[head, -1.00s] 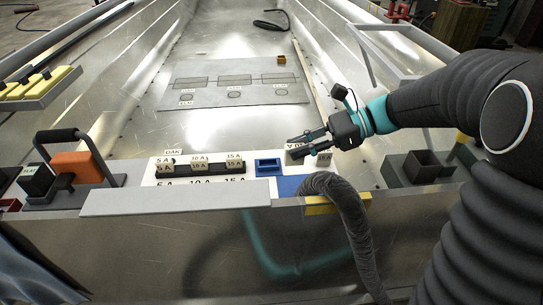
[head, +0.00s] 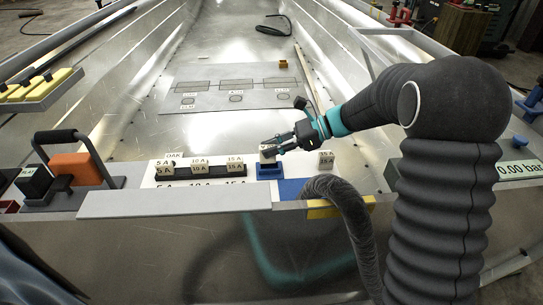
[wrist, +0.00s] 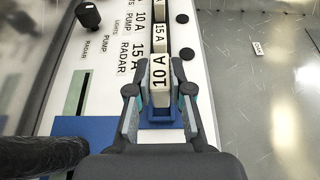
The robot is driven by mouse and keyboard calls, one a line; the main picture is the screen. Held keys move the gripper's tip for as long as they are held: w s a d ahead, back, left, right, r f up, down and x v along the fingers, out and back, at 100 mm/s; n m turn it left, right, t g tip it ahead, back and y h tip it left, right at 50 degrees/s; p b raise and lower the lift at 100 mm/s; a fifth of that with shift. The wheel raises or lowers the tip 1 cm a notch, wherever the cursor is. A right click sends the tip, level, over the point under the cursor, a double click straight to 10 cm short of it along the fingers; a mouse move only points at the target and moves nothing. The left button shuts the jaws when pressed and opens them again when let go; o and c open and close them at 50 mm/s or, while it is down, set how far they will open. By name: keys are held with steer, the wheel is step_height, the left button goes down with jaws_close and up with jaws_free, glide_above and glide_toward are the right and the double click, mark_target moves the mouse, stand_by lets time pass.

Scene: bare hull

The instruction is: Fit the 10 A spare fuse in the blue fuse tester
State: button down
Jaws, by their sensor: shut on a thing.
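My gripper (head: 274,148) is shut on a cream fuse (head: 267,152). The wrist view shows it upright between the fingers, its face marked 10 A (wrist: 160,72). The blue fuse tester (head: 269,173) is directly below the fuse; its blue rim also shows in the wrist view (wrist: 160,124). The fuse's lower end is at the tester's top, and I cannot tell how far it is inside.
A black fuse row (head: 183,173) with cream 5 A, 10 A and 15 A fuses stands left of the tester. A grey hose (head: 345,195) loops over the ledge in front. A black-handled orange item (head: 75,168) is at far left. The hull floor behind is mostly open.

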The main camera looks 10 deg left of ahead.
mark_target(272, 162)
step_height(272, 162, down, 3)
steer(key=shift+f, duration=0.1)
steer(key=c, duration=1.1)
jaws_free()
steer(key=shift+o, duration=0.2)
